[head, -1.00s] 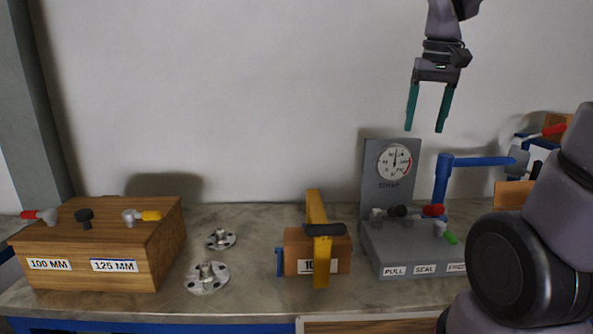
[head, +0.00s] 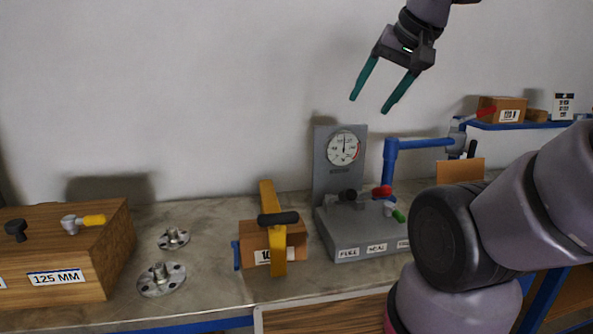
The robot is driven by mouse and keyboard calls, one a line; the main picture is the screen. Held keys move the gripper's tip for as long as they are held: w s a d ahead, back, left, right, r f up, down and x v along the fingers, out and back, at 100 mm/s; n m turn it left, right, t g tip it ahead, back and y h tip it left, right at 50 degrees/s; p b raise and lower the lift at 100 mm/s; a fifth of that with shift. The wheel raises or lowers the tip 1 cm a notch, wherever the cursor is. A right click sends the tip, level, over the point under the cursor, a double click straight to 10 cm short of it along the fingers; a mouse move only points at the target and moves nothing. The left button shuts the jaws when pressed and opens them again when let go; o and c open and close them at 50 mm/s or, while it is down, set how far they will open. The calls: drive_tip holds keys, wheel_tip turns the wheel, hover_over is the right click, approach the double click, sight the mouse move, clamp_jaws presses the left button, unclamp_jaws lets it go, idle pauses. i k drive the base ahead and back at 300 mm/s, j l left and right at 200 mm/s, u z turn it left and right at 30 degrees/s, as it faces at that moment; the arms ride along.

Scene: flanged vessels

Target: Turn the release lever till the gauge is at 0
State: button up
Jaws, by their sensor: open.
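The gauge (head: 343,148) is a round white dial on a grey upright panel. Its needle points about straight up; the numbers are too small to read. Below it the grey base (head: 345,247) carries labels, of which PULL and SEAL show. On the base are a black knob (head: 348,195), a red-ended handle (head: 381,191) and a green-tipped lever (head: 397,214); I cannot tell which is the release lever. My gripper (head: 369,104) is open and empty, high in front of the wall, above the gauge and apart from everything.
Two metal flanges (head: 162,280) (head: 173,238) lie on the bench. A wooden box (head: 100,270) is at the left. A blue pipe arm (head: 420,143) rises right of the gauge.

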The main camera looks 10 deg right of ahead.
sight(388, 206)
drive_tip(key=z, duration=0.7)
drive_tip(key=k, duration=0.5)
drive_tip(key=i, duration=0.5)
